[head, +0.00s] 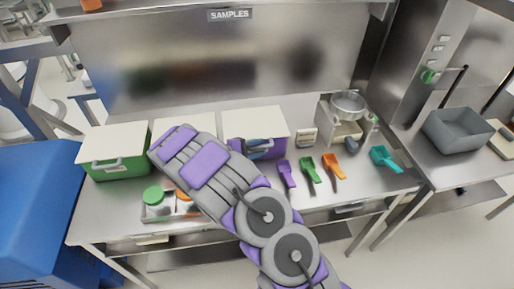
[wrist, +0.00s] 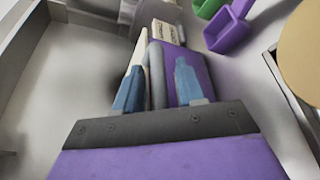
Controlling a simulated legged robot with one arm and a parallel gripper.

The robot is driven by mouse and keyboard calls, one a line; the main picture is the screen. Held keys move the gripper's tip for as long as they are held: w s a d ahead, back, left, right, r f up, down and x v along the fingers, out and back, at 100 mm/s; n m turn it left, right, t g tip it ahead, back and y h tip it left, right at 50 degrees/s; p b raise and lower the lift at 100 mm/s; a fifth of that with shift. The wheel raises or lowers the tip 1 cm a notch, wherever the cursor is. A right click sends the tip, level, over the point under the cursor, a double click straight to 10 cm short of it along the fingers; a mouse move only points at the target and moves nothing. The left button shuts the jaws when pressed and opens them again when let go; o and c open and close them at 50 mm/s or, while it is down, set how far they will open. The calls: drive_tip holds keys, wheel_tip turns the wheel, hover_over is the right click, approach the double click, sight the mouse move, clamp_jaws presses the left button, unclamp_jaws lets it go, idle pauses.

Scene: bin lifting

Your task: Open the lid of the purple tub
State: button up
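The purple tub (head: 276,149) stands on the steel bench, right of the middle, with its cream lid (head: 262,122) lying shut on top. In the wrist view its purple front wall (wrist: 206,75) and the edge of the pale lid (wrist: 140,46) show close up. A grey handle bar (wrist: 156,72) runs along the tub's front. My gripper (wrist: 160,78) is at the tub's front, with blue fingers apart on either side of the bar. A gap shows between the bar and the right finger. In the head view the gripper (head: 250,145) partly covers the tub's front.
A green tub (head: 120,165) and another lidded tub (head: 188,119), partly hidden by my arm, stand to the left. Purple (head: 286,174), green (head: 309,174), orange (head: 334,172) and teal (head: 384,158) scoops lie to the right. A steel panel and shelf rise behind.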

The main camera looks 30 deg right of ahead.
clamp_jaws()
idle(0.3)
